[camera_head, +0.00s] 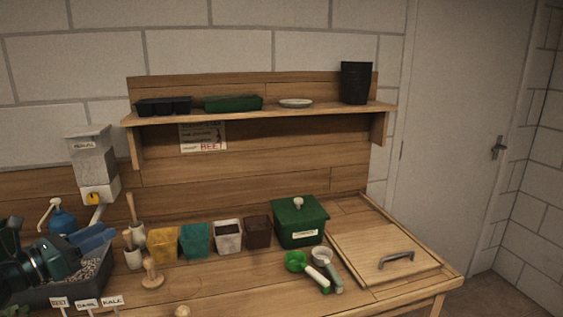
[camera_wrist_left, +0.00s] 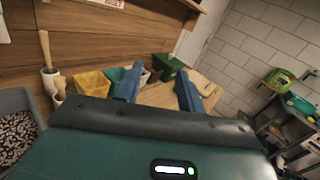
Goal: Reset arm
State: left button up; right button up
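My left gripper (camera_head: 95,238) comes in at the left edge of the head view, with a dark teal body and blue fingers. It is above the dark tray of pebbly grey material and left of the pots. In the left wrist view its two blue fingers (camera_wrist_left: 158,90) stand apart with nothing held between them. Pots and the green box show beyond the fingers. My right gripper is in neither view.
The grey tray (camera_head: 66,297) lies below my left arm. A dispenser (camera_head: 92,160) stands behind. The right-hand wooden lid (camera_head: 375,255) is clear.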

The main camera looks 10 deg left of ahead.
pick_arm(q)
jog(key=s+d+f+n+y+b, duration=0.1)
jog(key=s+d+f+n+y, duration=0.1)
jog(key=d+f+n, duration=0.65)
jog(key=s+d+f+n+y+b, duration=0.15)
jog(key=d+f+n, duration=0.35)
jog(key=f+n, duration=0.7)
jog(key=s+d+f+n+g, duration=0.3)
jog(key=s+d+f+n, duration=0.3)
jog(key=d, duration=0.4)
jog(key=s+d+f+n+g, duration=0.3)
jog(key=s+d+f+n, duration=0.3)
jog(key=d, duration=0.5)
notch_tip(320, 180, down, 2)
jog(key=n, duration=0.3)
jog(key=shift+g+h+b, duration=0.3)
jog(key=shift+h+b, duration=0.05)
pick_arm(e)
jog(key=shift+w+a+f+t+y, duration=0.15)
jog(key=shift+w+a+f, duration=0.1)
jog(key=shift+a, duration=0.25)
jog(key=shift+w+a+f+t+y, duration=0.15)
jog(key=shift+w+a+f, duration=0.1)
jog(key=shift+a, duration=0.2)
pick_arm(q)
jog(key=shift+f, duration=0.1)
